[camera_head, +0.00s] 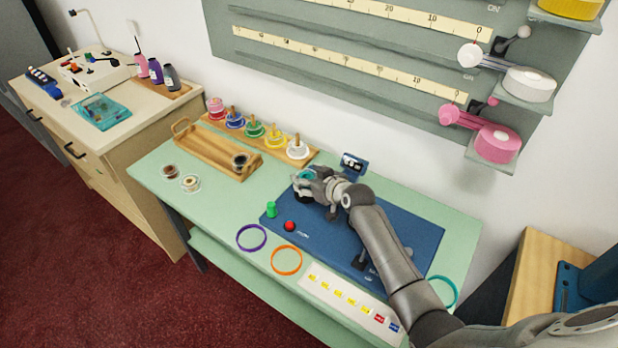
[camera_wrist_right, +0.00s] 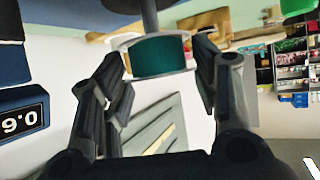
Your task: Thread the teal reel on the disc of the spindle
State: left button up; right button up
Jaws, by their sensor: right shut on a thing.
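The teal reel (camera_wrist_right: 160,57) has pale rims and sits between the fingertips of my right gripper (camera_wrist_right: 162,78) in the right wrist view. In the head view the right gripper (camera_head: 312,182) is over the back left of the blue panel, shut on the reel, with a bit of teal (camera_head: 305,174) showing. A dark grey post with a wider disc, seemingly the spindle (camera_wrist_right: 148,14), meets the reel's edge in the wrist view. I cannot tell whether the post is inside the reel's bore. The gripper hides the spindle in the head view. My left gripper is not in view.
The blue panel (camera_head: 425,236) carries a green cylinder (camera_head: 271,209), a red button (camera_head: 290,225) and a small display (camera_head: 353,163). Several coloured reels stand on a wooden rack (camera_head: 314,152) behind a wooden tray (camera_head: 185,155). Purple (camera_head: 251,238) and orange (camera_head: 286,260) rings lie in front.

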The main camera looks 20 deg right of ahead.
jog(key=shift+f, duration=0.4)
jog(key=o, duration=1.1)
jog(key=shift+c, duration=0.2)
notch_tip(320, 180, up, 7)
jog(key=p, duration=0.6)
jog(key=shift+r, duration=0.1)
